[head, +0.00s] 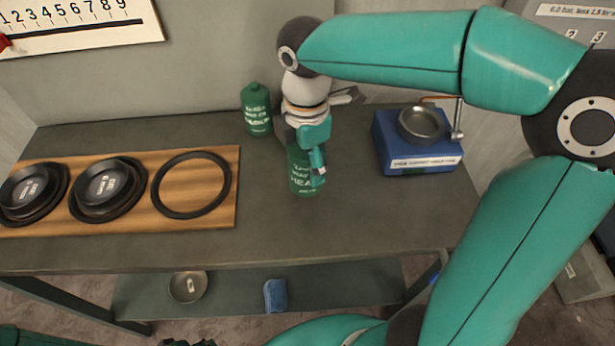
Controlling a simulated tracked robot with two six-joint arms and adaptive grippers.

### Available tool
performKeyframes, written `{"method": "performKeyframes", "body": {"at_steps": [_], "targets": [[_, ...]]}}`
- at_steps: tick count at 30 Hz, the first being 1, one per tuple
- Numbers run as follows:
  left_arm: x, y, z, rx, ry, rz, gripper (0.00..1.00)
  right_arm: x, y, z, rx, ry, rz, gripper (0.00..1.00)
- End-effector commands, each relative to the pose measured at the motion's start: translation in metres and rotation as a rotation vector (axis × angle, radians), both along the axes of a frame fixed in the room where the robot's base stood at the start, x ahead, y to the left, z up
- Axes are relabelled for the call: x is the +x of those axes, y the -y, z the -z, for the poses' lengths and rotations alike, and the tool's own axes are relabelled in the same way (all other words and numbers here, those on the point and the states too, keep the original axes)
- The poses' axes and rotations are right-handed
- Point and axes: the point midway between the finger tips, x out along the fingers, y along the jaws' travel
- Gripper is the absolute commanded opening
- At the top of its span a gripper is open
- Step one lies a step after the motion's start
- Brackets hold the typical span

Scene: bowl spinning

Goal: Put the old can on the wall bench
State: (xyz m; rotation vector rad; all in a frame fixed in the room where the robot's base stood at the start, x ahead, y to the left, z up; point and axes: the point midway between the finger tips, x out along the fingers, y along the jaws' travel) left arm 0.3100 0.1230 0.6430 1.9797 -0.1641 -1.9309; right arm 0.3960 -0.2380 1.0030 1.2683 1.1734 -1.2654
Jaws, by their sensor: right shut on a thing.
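My right gripper (318,165) is shut on a green can (301,181) with pale lettering, reaching down from above. The can is upright over the middle of the wall bench (340,228). I cannot tell whether its base touches the bench top. The gripper hides its upper part. A second green can (257,112) stands upright at the back of the bench, just left of my right wrist. Its lettering is too small to read, so I cannot tell which can is the old one. My left gripper does not show.
A wooden board (150,212) with dark round pieces and a black ring (192,184) lies on the left. A blue device with a metal bowl (423,123) stands at the right. The lower shelf (340,289) holds a bowl (188,287) and a blue cloth-like item (275,295). The bench's front middle is clear.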

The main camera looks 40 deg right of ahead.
Motion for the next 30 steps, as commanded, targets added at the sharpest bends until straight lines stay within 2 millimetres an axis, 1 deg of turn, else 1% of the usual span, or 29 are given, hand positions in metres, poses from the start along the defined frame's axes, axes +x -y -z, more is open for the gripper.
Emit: {"method": "performKeyframes", "body": {"at_steps": [1,5,7,12,15,23,27,28,30], "targets": [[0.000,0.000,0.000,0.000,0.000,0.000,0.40,0.000,0.000,0.005,0.000,0.001,0.001,0.01],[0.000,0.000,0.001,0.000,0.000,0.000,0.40,0.001,0.000,0.011,-0.001,0.002,0.001,0.01],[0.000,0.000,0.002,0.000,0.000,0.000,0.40,0.000,0.001,0.018,-0.001,0.000,0.001,0.01],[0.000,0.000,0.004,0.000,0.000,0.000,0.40,0.000,0.000,0.041,-0.001,-0.001,0.001,0.01],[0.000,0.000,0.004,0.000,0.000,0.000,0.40,0.000,0.001,0.050,0.000,0.000,0.001,0.01],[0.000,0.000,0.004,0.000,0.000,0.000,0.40,0.001,0.001,0.052,0.000,0.003,0.002,0.01],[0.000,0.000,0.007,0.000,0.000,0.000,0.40,0.000,0.001,0.056,0.000,0.002,0.002,0.01],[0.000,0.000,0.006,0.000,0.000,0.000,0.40,0.000,0.001,0.055,0.000,0.001,0.002,0.72],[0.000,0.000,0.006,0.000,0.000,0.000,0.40,0.000,0.001,0.055,0.000,0.001,0.002,0.84]]}}
